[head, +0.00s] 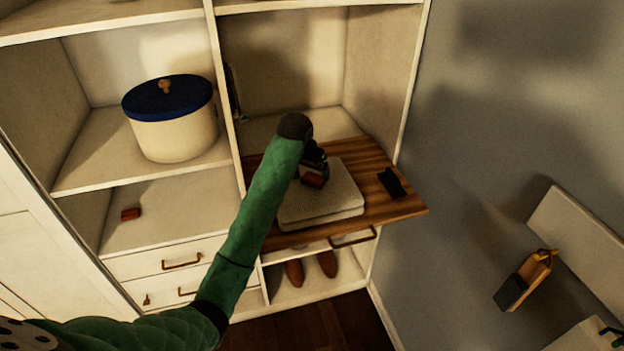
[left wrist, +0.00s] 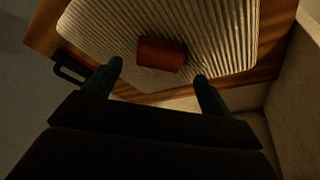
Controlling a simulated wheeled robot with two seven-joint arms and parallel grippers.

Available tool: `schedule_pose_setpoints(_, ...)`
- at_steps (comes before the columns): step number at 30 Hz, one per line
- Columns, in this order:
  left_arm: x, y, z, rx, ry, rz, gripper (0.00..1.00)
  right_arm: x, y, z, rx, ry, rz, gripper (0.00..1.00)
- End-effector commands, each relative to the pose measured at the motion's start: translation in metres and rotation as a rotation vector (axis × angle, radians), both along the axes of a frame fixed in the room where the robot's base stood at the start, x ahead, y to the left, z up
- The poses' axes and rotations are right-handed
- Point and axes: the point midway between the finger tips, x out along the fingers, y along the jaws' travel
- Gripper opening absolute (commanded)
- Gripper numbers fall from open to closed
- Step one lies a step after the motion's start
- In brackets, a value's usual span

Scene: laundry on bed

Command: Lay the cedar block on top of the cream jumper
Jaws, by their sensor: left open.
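The cream jumper (head: 325,208) lies folded and flat on the wooden board; its ribbed knit fills the top of the left wrist view (left wrist: 215,35). A reddish-brown block (head: 313,181), the cedar block by its look, is on the jumper in the left wrist view (left wrist: 161,54). My left gripper (head: 314,166) is above it and open. Its two fingers stand apart on either side of the block's near end, with gaps showing. A similar small red-brown block (head: 131,214) lies on the left lower shelf. My right gripper is not in view.
The wooden board (head: 385,205) juts from the right compartment, with a small black handle-like piece (head: 391,184) on it. A cream pot with a blue lid (head: 172,118) stands left. Brown shoes (head: 327,264) sit below. A wooden brush (head: 525,280) hangs at the right.

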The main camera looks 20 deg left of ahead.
Motion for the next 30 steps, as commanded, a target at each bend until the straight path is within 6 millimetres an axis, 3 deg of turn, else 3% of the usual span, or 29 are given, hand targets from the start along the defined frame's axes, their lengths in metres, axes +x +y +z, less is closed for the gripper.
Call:
schedule_pose_setpoints(1, -0.003, 0.001, 0.004, 0.001, -0.004, 0.000, 0.84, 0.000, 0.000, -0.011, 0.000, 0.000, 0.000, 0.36)
schedule_pose_setpoints(5, -0.012, 0.002, 0.026, 0.001, -0.004, -0.001, 0.84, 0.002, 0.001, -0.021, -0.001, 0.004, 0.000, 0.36)
schedule_pose_setpoints(8, -0.016, 0.003, 0.038, 0.000, -0.002, 0.000, 0.84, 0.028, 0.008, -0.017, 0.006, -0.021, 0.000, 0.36)
schedule_pose_setpoints(11, -0.021, 0.004, 0.050, 0.000, -0.003, 0.000, 0.84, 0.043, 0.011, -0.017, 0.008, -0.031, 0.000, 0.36)
schedule_pose_setpoints(19, -0.028, 0.006, 0.069, 0.002, 0.000, 0.000, 0.84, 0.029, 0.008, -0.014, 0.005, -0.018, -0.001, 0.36)
schedule_pose_setpoints(30, -0.030, 0.005, 0.072, 0.001, 0.001, -0.001, 0.84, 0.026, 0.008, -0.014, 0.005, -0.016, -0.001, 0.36)
